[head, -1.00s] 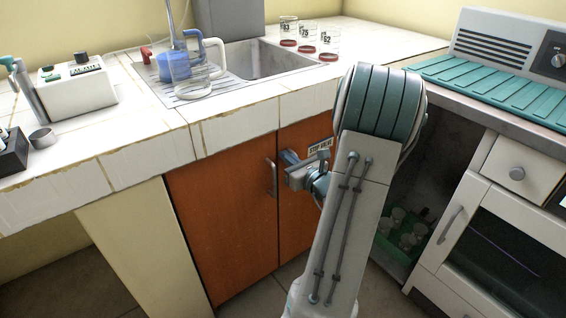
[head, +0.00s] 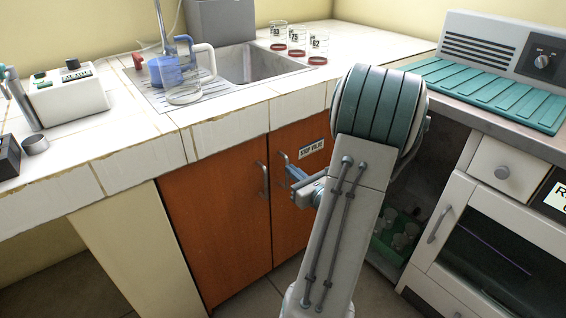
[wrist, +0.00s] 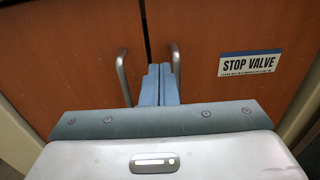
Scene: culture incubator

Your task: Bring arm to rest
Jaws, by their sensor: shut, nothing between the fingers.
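My arm rises from the bottom of the head view, with a grey link and a large teal-ringed elbow. My gripper (head: 288,168) points away in front of the orange cabinet doors (head: 225,215), below the sink. In the wrist view its two blue fingers (wrist: 160,70) are together and hold nothing. They show between the two metal door handles. I cannot tell how far the fingertips are from the doors. Both doors look closed.
A "STOP VALVE" label (wrist: 250,64) is on the right door. The tiled counter (head: 110,150) overhangs the doors, with a sink (head: 255,65) and beakers on top. At right stand a white drawer cabinet (head: 470,230) and a green crate (head: 388,252) in a recess.

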